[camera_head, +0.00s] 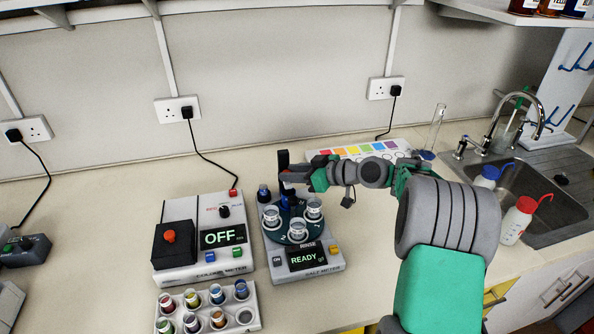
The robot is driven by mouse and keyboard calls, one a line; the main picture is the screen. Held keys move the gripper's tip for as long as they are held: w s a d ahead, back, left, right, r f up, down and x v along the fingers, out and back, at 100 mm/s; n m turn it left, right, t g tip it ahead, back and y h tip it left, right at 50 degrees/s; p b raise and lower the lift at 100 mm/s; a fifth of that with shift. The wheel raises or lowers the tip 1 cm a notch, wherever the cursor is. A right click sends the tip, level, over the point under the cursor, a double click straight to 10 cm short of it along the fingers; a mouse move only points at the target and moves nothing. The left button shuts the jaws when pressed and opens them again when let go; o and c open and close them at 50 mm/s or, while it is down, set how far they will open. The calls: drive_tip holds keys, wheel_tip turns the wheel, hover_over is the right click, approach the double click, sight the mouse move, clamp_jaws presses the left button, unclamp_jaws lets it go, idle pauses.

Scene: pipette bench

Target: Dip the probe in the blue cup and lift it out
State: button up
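The salt meter (308,272) stands near the middle of the bench, its display reading READY. On it is a round dark turntable (276,234) with several clear cups, including a left cup (270,217), a right cup (313,208) and a front cup (298,231). I cannot tell which cup is the blue one. A dark blue upright piece (290,199) shows among the cups, below my gripper (286,172). A dark, blue-banded piece (264,194) stands at the back left. I cannot tell which is the probe, or whether my fingers hold anything.
A colour meter (203,247) reading OFF stands to the left, with a vial rack (251,310) in front of it. A strip of coloured squares (366,149) lies behind my arm. Wash bottles (516,221) and a sink (530,190) are at the right.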

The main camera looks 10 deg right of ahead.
drive_tip(key=shift+c, duration=0.2)
clamp_jaws()
idle(1.1)
